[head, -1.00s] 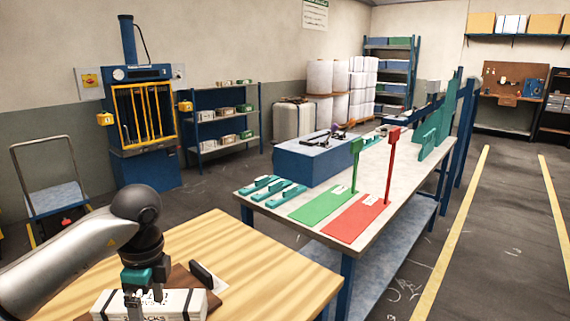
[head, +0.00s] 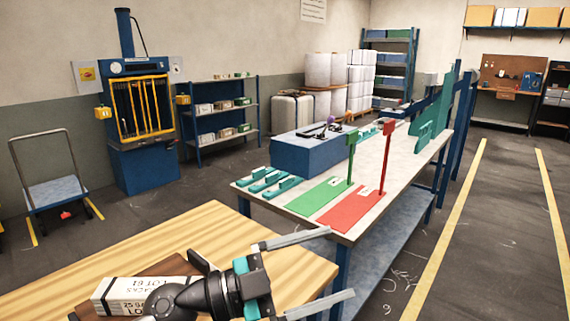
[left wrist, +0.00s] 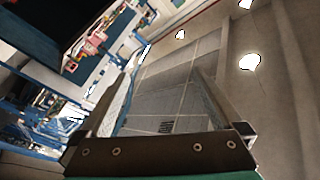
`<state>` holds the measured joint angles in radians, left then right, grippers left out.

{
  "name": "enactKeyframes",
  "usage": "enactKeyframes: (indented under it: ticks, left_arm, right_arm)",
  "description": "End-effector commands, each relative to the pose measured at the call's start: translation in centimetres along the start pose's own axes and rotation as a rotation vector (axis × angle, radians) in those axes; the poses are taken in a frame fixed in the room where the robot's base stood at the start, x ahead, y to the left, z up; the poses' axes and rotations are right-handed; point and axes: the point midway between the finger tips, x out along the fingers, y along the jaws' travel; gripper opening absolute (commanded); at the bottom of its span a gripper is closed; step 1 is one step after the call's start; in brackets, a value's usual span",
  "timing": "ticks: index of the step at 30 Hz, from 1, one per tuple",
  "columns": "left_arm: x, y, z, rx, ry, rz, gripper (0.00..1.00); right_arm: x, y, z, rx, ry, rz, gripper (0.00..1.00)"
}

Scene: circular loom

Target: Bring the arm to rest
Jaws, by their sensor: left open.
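My left gripper (head: 340,262) is in the lower middle of the head view, in front of the right end of the wooden table. Its two grey fingers are spread wide and point right, with nothing between them. In the left wrist view the open fingers (left wrist: 160,76) also hold nothing; behind them are the ceiling and hanging lamps, tilted. My right gripper shows in neither view.
A white lettered box (head: 125,292) rests on a brown board on the wooden table (head: 190,232), partly hidden by my wrist. Beyond stands a long bench with a green plate (head: 318,195), a red plate (head: 352,209) and a blue block (head: 312,153). Floor at right is clear.

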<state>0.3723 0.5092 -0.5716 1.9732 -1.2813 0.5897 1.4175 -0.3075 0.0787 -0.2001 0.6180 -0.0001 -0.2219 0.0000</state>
Motion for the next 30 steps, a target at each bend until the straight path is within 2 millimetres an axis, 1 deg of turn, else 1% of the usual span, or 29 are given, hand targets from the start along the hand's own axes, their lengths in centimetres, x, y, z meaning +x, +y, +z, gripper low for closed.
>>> enactKeyframes:
  ticks: [1,3,5,7,9,11,13,14,15,17,18,20,21,23,24,25,26,27,29,30]
  left_arm:
    - [-0.2,-1.2,-0.7,-0.017,0.029,-0.110,1.00]
    - [-1.0,-3.2,-1.2,-0.039,0.045,-0.264,1.00]
    - [-2.0,-4.7,-1.2,-0.063,0.040,-0.393,1.00]
    - [-3.7,-6.3,-0.6,-0.097,0.010,-0.540,1.00]
    - [-5.7,-7.5,0.5,-0.138,-0.043,-0.678,1.00]
    - [-7.6,-8.0,1.8,-0.182,-0.107,-0.788,1.00]
    - [-10.0,-8.2,3.6,-0.237,-0.200,-0.900,1.00]
    - [-11.0,-8.0,4.5,-0.263,-0.245,-0.942,1.00]
    - [-12.5,-7.6,5.7,-0.300,-0.310,-0.994,1.00]
    - [-14.6,-6.5,7.5,-0.360,-0.417,-1.057,1.00]
    - [-16.0,-5.5,8.6,-0.402,-0.493,-1.091,1.00]
    - [-18.0,-3.7,10.3,-0.470,-0.613,-1.126,1.00]
    - [-19.3,-2.1,11.3,-0.515,-0.697,-1.138,1.00]
    - [-21.1,0.5,12.7,-0.589,-0.826,-1.141,1.00]
    - [-22.2,2.5,13.4,-0.640,-0.911,-1.131,1.00]
    - [-23.0,4.0,13.8,-0.679,-0.975,-1.118,1.00]
    - [-23.8,5.6,14.1,-0.716,-1.036,-1.100,1.00]
    - [-24.6,7.7,14.4,-0.767,-1.114,-1.070,1.00]
    - [-25.7,10.7,14.5,-0.837,-1.220,-1.014,1.00]
    - [-26.3,12.6,14.4,-0.879,-1.281,-0.972,1.00]
  right_arm:
    - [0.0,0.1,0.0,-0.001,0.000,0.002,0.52]
    - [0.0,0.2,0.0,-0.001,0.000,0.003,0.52]
    - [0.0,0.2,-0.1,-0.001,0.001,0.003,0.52]
    - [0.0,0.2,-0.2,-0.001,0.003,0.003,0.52]
    - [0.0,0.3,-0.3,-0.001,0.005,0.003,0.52]
    - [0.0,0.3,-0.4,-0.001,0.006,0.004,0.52]
    - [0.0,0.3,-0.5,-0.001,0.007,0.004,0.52]
    - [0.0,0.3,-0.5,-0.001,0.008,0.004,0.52]
    - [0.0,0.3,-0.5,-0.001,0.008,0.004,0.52]
    - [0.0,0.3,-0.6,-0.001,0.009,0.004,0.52]
    - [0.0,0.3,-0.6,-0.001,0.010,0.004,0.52]
    - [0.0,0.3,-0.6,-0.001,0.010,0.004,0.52]
    - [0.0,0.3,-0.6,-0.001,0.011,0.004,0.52]
    - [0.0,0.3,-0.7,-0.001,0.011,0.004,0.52]
    - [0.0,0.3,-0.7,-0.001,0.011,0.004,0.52]
    - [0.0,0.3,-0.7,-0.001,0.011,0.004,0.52]
    - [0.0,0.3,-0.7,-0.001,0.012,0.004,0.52]
    - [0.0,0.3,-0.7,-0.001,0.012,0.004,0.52]
    - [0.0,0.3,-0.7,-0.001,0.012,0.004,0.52]
    - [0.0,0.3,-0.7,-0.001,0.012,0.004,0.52]
